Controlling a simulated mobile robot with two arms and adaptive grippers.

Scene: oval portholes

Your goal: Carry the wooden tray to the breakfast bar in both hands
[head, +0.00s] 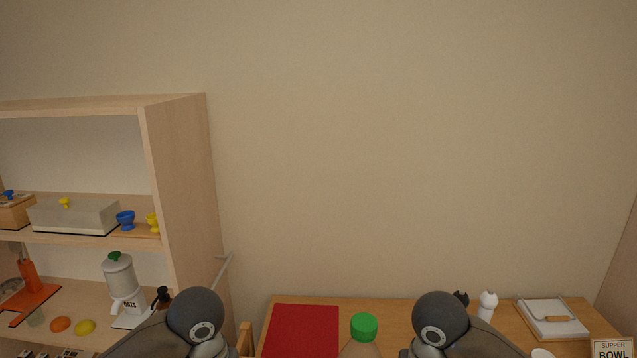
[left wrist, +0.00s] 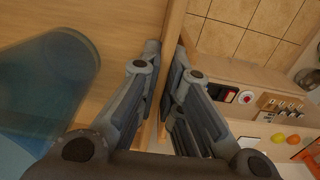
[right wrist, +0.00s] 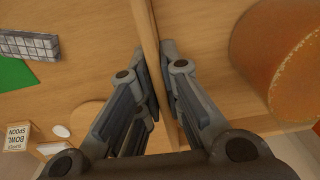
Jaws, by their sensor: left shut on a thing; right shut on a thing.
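The wooden tray (left wrist: 120,22) shows in both wrist views, with its floor on one side of each rim. In the left wrist view my left gripper (left wrist: 168,48) is shut on one rim. In the right wrist view my right gripper (right wrist: 154,50) is shut on another rim, with the tray's floor (right wrist: 205,65) to the right. A bluish see-through vessel (left wrist: 50,80) and a brown-orange round vessel (right wrist: 285,60) stand over the tray's floor. The head view does not show the fingers. A wooden counter (head: 385,310), possibly the breakfast bar, stands against the wall.
The counter holds a red mat (head: 303,330), a white shaker (head: 488,305), a white tray (head: 550,318) and a supper sign (head: 611,348). A green-capped bottle (head: 364,327) is in front; its support is hidden. A filled shelf unit (head: 180,180) stands left.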

